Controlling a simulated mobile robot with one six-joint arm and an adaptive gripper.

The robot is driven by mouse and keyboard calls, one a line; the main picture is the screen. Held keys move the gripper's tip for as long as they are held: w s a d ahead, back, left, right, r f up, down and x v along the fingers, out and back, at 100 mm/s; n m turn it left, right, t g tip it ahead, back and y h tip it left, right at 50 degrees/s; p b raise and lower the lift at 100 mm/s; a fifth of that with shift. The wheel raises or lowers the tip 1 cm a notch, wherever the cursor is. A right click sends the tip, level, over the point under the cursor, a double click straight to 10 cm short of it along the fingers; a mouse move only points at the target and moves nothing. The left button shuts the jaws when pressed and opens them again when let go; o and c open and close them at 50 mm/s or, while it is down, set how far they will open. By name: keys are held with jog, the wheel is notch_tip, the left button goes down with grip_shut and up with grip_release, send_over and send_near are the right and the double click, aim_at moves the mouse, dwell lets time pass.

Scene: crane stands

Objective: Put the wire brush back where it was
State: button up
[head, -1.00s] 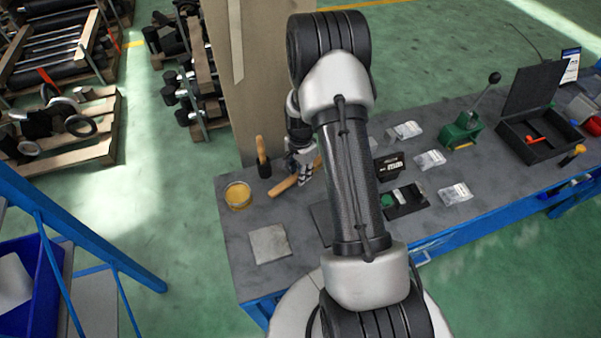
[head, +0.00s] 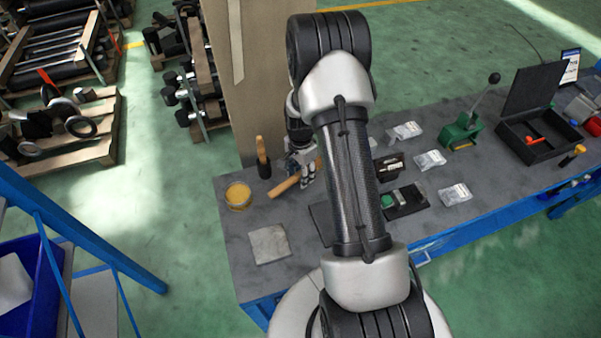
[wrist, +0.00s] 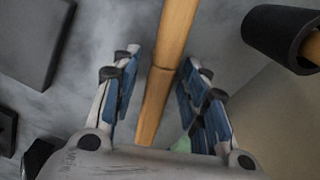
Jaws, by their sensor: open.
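The wire brush shows as a light wooden handle (head: 285,187) lying slantwise near the back left of the grey bench. In the wrist view the handle (wrist: 172,40) runs lengthwise between the fingers. Its bristles are not visible; the far part is hidden by my gripper and arm in the head view. My gripper (head: 306,173) is low over the bench at the handle's right part. Its fingers are open, one on each side of the wood, with gaps visible in the wrist view.
A black-headed mallet (head: 263,160) stands close behind the handle. A yellow tin (head: 238,195) is left of it, a grey square plate (head: 269,244) in front. Black trays, packets and a green press (head: 461,132) are to the right. A beige pillar (head: 247,80) rises behind.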

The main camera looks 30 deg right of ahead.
notch_tip(320, 180, up, 12)
jog(key=r+p, duration=0.1)
jog(key=p, duration=0.1)
notch_tip(320, 180, up, 11)
jog(key=n+t, duration=0.1)
jog(key=n, duration=0.3)
send_over(300, 173)
jog(key=s+a, duration=0.2)
jog(key=a, duration=0.4)
jog(key=s+a+r+n+t, duration=0.1)
jog(key=s+a+r+n, duration=0.4)
jog(key=r, duration=0.3)
jog(key=s+a+r+n+t, duration=0.1)
jog(key=s+a+r+n, duration=0.1)
jog(key=s, duration=0.6)
jog(key=s+a+r+n+t, duration=0.1)
jog(key=s+a+r+n, duration=0.2)
jog(key=s+a+n, duration=0.2)
jog(key=s, duration=0.3)
jog(key=shift+s+a+r+t, duration=0.2)
jog(key=shift+s+a+t, duration=0.1)
jog(key=shift+s, duration=0.1)
